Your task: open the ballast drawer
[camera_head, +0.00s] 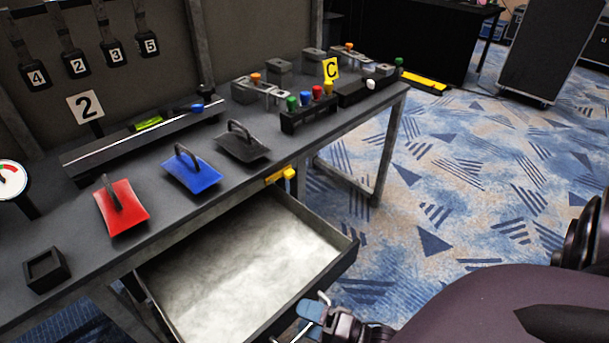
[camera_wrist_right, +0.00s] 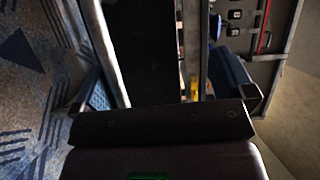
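The ballast drawer (camera_head: 245,265) stands pulled well out from under the workbench. Its pale inner floor looks empty, and its dark front wall (camera_head: 328,278) faces my right arm. My right gripper (camera_head: 311,308), with a blue pad, is low at the drawer's front, close outside that wall. A thin pale bar shows beside it, perhaps the drawer's handle. Whether the fingers are closed around it is hidden. My left gripper is out of view.
The workbench (camera_head: 75,232) carries red (camera_head: 122,208), blue (camera_head: 192,171) and black (camera_head: 242,147) handled plates. A yellow piece (camera_head: 281,175) sits on its front edge above the drawer. A bench leg (camera_head: 387,150) stands right of the drawer. Carpet (camera_head: 440,190) to the right is clear.

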